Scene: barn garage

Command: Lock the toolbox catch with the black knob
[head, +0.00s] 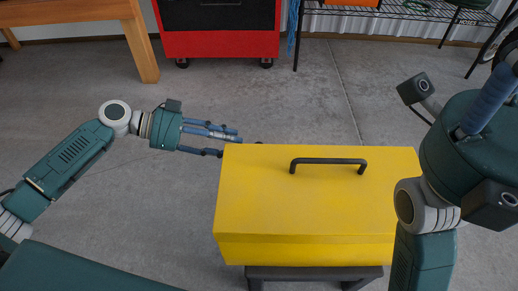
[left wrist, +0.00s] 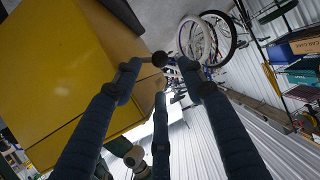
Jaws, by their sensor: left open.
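The yellow toolbox (head: 305,205) has a black handle on its lid and sits in front of me, lid down. My left gripper (head: 230,141) is open at the toolbox's far left corner, its fingers pointing right along the far side. In the left wrist view the black knob (left wrist: 160,58) shows between the fingertips, beside the yellow toolbox wall (left wrist: 60,75). I cannot tell whether any finger touches it. The catch itself is mostly hidden behind the toolbox in the head view. My right gripper (head: 488,98) is raised at the right, only partly in view, away from the toolbox.
The toolbox stands on a dark stool (head: 315,273). A wooden table (head: 140,45) is at the back left, a red cabinet (head: 218,45) behind, and a wire shelf (head: 400,12) at the back right. The floor between them is clear.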

